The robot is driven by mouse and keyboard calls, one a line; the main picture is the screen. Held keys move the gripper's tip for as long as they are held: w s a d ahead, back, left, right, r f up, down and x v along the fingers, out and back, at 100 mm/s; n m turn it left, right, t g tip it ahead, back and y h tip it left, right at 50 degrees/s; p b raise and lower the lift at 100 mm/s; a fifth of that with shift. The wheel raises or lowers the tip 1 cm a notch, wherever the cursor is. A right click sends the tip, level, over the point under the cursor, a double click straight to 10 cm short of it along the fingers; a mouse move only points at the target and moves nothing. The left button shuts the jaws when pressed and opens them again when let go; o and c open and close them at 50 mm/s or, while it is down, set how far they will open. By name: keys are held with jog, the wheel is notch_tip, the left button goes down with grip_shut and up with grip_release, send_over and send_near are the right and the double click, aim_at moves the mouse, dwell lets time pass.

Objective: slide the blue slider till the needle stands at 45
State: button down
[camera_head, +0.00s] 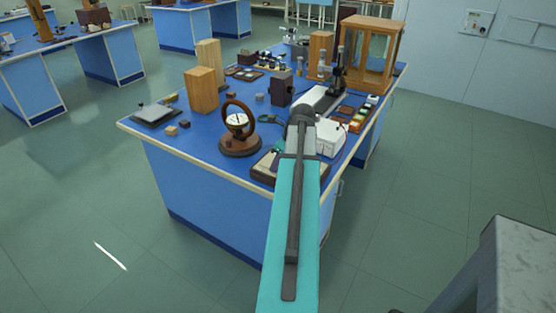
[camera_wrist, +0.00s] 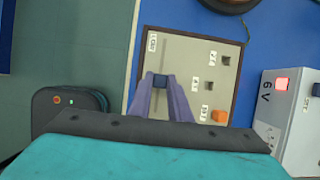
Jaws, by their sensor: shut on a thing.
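The blue slider (camera_wrist: 160,81) is a small dark blue block on a grey panel (camera_wrist: 188,55) with a brown frame. In the wrist view my gripper (camera_wrist: 160,84) has its two purple fingers closed on either side of it. In the head view the panel (camera_head: 262,171) is at the bench's front edge, mostly hidden by my arm. A round dial (camera_head: 237,119) with a needle sits inside an upright brown ring on a round wooden base, left of the panel. The needle's reading is too small to tell.
A white box (camera_wrist: 286,122) marked 6 V, with a lit red button, stands right of the panel. An orange knob (camera_wrist: 219,116) and dark square pieces sit on the panel. Wooden blocks (camera_head: 201,90) and a glass-fronted wooden case (camera_head: 370,52) stand farther back.

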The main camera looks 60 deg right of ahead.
jog(key=c, duration=1.6)
grip_release()
jog(key=shift+c, duration=0.2)
jog(key=shift+r, duration=0.15)
jog(key=b+v, duration=0.1)
jog(key=v, duration=1.2)
jog(key=shift+s+r+b, duration=0.2)
jog(key=shift+b, duration=0.1)
